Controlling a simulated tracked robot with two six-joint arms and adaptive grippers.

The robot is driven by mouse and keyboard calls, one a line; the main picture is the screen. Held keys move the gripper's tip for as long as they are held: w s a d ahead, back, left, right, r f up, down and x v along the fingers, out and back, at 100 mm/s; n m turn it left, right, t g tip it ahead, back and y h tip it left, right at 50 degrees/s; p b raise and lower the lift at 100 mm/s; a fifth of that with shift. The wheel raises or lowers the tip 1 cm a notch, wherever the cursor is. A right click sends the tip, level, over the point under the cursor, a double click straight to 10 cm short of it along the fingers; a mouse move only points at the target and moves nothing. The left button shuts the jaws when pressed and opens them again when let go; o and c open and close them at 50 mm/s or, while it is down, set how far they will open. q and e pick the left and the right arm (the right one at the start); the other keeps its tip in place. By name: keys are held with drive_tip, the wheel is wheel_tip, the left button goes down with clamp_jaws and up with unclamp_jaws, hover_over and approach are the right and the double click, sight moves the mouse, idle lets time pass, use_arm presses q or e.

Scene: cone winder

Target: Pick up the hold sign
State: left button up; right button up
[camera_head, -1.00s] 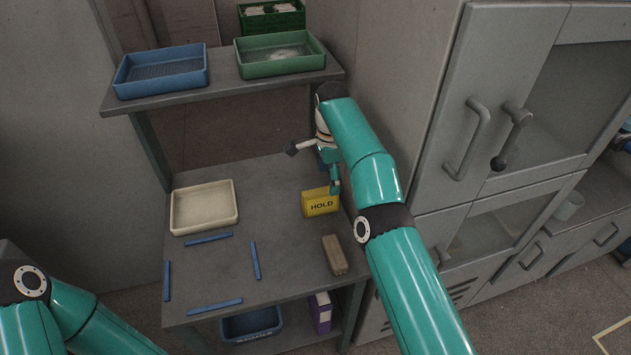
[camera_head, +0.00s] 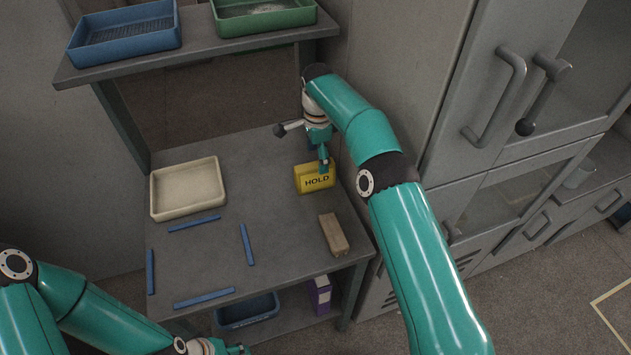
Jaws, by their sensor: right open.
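The hold sign (camera_head: 314,180) is a small yellow block with dark "HOLD" lettering, standing on the grey bench toward its right side. My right gripper (camera_head: 318,158) comes down at the sign's top edge. One teal finger overlaps the upper right of the sign's front; the other finger is mostly hidden behind. The jaws are open, and I cannot tell whether they touch the sign. My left gripper (camera_head: 236,349) only just shows at the bottom edge, low in front of the bench, and its jaws are not clear.
A cream tray (camera_head: 154,192) stands at the bench's left. Blue strips (camera_head: 247,244) mark a square in front of it. A brown block (camera_head: 333,234) lies in front of the sign. An upper shelf (camera_head: 195,66) holds blue and green trays. Grey cabinets (camera_head: 430,110) stand close on the right.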

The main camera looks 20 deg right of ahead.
sight(315, 175)
wheel_tip(315, 175, down, 2)
drive_tip(key=shift+s+a+f, duration=0.1)
drive_tip(key=shift+f, duration=0.1)
drive_tip(key=f, duration=0.1)
drive_tip(key=f+p, duration=0.1)
drive_tip(key=f, duration=0.2)
drive_tip(key=shift+a+f+p, duration=0.25)
drive_tip(key=shift+a+p, duration=0.1)
drive_tip(key=shift+p, duration=0.05)
drive_tip(key=shift+f, duration=0.4)
drive_tip(key=c, duration=1.3)
